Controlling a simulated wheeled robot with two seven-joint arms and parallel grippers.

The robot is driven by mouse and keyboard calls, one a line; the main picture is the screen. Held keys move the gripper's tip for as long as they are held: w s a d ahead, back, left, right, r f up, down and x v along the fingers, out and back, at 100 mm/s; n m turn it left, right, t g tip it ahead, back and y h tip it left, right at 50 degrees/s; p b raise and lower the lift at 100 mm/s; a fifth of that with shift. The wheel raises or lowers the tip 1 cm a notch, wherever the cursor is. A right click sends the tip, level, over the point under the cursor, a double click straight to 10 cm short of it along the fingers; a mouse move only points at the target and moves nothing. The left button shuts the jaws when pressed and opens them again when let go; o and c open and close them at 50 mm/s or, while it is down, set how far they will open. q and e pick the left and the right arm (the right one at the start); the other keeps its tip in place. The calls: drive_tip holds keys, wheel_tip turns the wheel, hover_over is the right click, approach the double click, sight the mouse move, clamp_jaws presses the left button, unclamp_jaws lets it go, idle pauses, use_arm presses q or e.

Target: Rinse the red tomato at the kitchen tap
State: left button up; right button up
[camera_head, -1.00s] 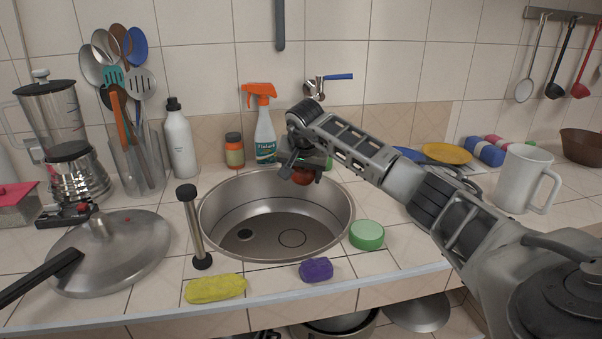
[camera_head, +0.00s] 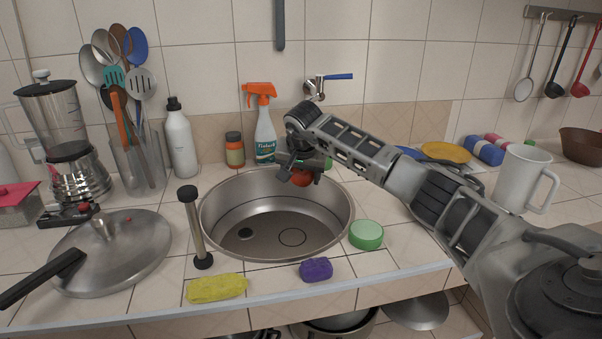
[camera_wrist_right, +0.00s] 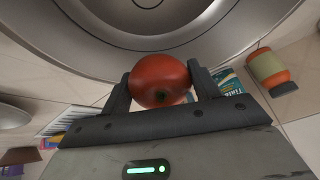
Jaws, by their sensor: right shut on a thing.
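The red tomato (camera_head: 301,179) is held by my right gripper (camera_head: 298,176) over the back right rim of the round steel sink (camera_head: 213,226). In the right wrist view the tomato (camera_wrist_right: 160,80) sits between the two dark fingers, shut on its sides, with the sink basin beyond it. The wall tap (camera_head: 316,88) with a blue lever is behind and above the gripper. Its spout is mostly hidden by my right wrist, and no water can be seen. My left gripper is not in view.
An orange-topped spray bottle (camera_head: 264,126) and an orange jar (camera_head: 234,150) stand behind the sink. A black-ended steel cylinder (camera_head: 195,228), yellow sponge (camera_head: 216,288), purple sponge (camera_head: 316,269) and green round item (camera_head: 366,235) surround its front. The basin's middle is clear.

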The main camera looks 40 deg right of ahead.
drive_tip(key=shift+s+d, duration=0.25)
drive_tip(key=shift+s, duration=0.4)
drive_tip(key=shift+s+d, duration=0.2)
drive_tip(key=shift+s, duration=0.45)
drive_tip(key=s, duration=0.1)
drive_tip(key=s+d, duration=0.1)
drive_tip(key=s, duration=0.3)
drive_tip(key=shift+d, duration=0.25)
drive_tip(key=shift+r, duration=0.1)
drive_tip(key=s+d+r+p, duration=0.1)
drive_tip(key=s+r, duration=0.3)
drive_tip(key=shift+s+d+p, duration=0.2)
drive_tip(key=shift+s+p, duration=0.1)
drive_tip(key=shift+s, duration=0.05)
idle(0.3)
